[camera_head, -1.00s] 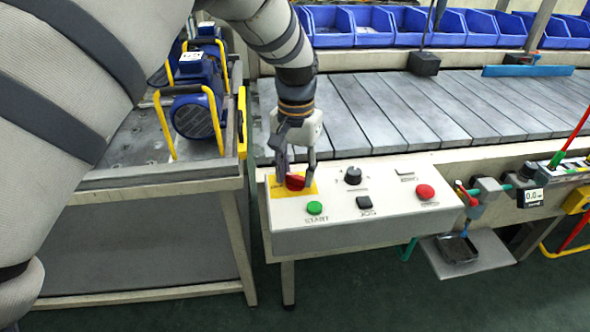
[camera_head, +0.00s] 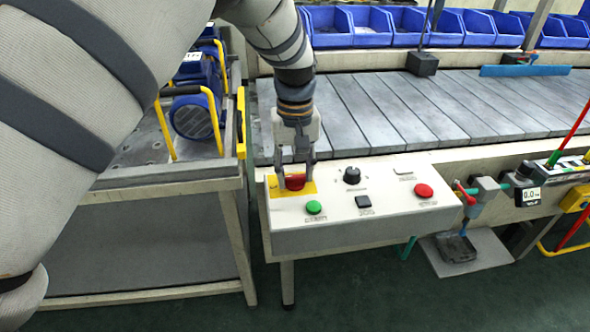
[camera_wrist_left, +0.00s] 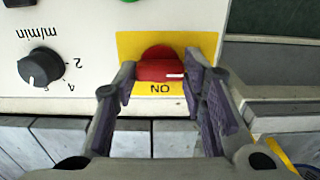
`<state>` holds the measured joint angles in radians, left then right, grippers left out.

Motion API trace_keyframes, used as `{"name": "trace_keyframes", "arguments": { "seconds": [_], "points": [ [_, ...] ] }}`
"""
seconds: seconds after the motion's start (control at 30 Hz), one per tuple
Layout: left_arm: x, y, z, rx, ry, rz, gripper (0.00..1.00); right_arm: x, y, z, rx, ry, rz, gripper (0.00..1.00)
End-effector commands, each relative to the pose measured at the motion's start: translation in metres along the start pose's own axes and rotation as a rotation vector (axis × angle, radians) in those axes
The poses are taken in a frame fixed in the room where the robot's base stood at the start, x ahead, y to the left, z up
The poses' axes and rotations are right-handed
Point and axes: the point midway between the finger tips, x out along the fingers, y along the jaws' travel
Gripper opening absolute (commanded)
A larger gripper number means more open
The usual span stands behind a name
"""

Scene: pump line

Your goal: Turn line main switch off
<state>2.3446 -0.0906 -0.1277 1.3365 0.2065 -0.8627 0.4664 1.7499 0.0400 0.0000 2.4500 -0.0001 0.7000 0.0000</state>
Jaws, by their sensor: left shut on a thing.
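The line main switch (camera_head: 295,182) is a red rotary knob on a yellow plate at the left of the white control panel (camera_head: 345,240). In the left wrist view the red switch (camera_wrist_left: 158,70) shows its bar handle lying crosswise, with a white mark at its right end. The word ON on the plate is below the handle, and the mark does not point at it. My left gripper (camera_head: 296,176) is shut on the handle, one finger at each end. A finger covers part of the plate's right side there. My right gripper is not in view.
Beside the switch are a green button (camera_head: 314,207), a black knob (camera_head: 352,175), a black square button (camera_head: 363,201) and a red button (camera_head: 424,190). A slatted conveyor (camera_head: 400,110) runs behind the panel. A cart with blue motors (camera_head: 193,118) stands left.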

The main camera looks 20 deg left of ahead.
Motion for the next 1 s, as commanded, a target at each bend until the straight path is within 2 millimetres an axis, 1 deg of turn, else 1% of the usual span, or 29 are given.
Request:
{"name": "trace_keyframes", "arguments": {
  "seconds": [0.43, 0.47, 0.5, 0.53, 0.57, 0.87, 0.93, 1.0],
  "points": [
    [0.002, 0.000, 0.001, -0.012, -0.004, -0.001, 0.10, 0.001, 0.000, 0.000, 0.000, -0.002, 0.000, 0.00],
    [0.002, 0.000, 0.001, -0.012, -0.004, -0.002, 0.40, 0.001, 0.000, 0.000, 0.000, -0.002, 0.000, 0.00],
    [0.002, 0.000, 0.001, -0.012, -0.004, -0.002, 0.49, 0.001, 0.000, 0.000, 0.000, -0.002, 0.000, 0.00],
    [0.002, 0.000, 0.001, -0.012, -0.004, -0.002, 0.56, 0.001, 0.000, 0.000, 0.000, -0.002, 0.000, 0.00],
    [0.002, 0.000, 0.001, -0.011, -0.004, -0.001, 0.58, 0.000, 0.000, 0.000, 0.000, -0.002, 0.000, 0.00],
    [-0.001, 0.000, 0.000, -0.010, -0.001, 0.000, 0.58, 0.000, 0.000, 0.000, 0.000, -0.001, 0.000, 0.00],
    [-0.010, 0.000, 0.000, -0.010, 0.001, 0.001, 0.58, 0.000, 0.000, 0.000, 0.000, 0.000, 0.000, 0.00],
    [-0.026, 0.001, -0.001, -0.010, 0.003, 0.002, 0.58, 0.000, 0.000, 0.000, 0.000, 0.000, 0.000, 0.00]
  ]
}}
